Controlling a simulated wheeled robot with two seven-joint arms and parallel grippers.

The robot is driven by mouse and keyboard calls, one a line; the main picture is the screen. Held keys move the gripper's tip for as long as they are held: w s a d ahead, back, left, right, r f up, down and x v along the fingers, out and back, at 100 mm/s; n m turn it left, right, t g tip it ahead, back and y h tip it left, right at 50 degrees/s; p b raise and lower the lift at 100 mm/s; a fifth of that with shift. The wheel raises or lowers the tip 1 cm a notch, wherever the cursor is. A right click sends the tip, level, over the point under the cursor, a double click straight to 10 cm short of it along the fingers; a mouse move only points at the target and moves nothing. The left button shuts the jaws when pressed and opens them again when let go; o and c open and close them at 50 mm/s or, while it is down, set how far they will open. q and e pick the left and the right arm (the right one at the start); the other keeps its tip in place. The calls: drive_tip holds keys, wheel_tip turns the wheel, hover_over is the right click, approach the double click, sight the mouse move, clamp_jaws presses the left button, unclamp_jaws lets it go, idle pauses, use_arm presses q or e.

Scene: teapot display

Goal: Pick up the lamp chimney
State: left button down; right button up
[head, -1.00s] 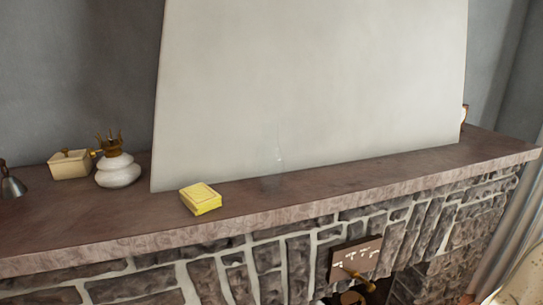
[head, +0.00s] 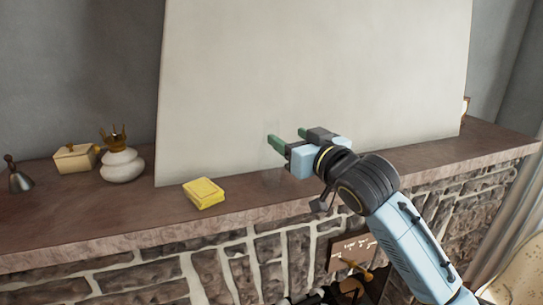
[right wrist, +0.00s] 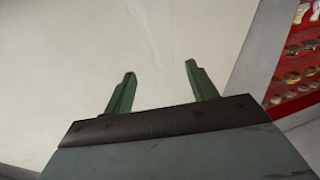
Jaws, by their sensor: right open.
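The lamp chimney is clear glass and very faint. In the head view its lower part (head: 271,182) shows weakly on the mantel in front of the pale panel, and the rest is hard to make out near my right gripper. In the right wrist view a faint streaked glass outline (right wrist: 157,36) shows beyond and between the fingertips. My right gripper (head: 288,136) is open, its green fingers pointing left toward the chimney's upper part. The fingers also show apart and empty in the right wrist view (right wrist: 160,70). Contact with the glass cannot be told. My left gripper is out of view.
A yellow box (head: 204,193) lies on the stone mantel (head: 120,222) left of the chimney. Further left stand a white lamp base (head: 122,166), a cream box (head: 75,158) and a small metal bell (head: 19,180). The large pale panel (head: 310,70) rises close behind.

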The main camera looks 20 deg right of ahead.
sight(277, 130)
drive_tip(key=x, duration=0.4)
drive_tip(key=shift+a+f+p+x, duration=0.1)
drive_tip(key=shift+f+p+x, duration=0.1)
drive_tip(key=shift+x, duration=0.8)
drive_tip(key=shift+a+f+p+x, duration=0.1)
drive_tip(key=shift+p+x, duration=0.15)
drive_tip(key=shift+x, duration=0.7)
drive_tip(key=shift+a+f+p+x, duration=0.1)
drive_tip(key=shift+p+x, duration=0.1)
drive_tip(key=shift+x, duration=0.8)
drive_tip(key=shift+s+d, duration=0.1)
drive_tip(key=shift+c, duration=0.3)
clamp_jaws()
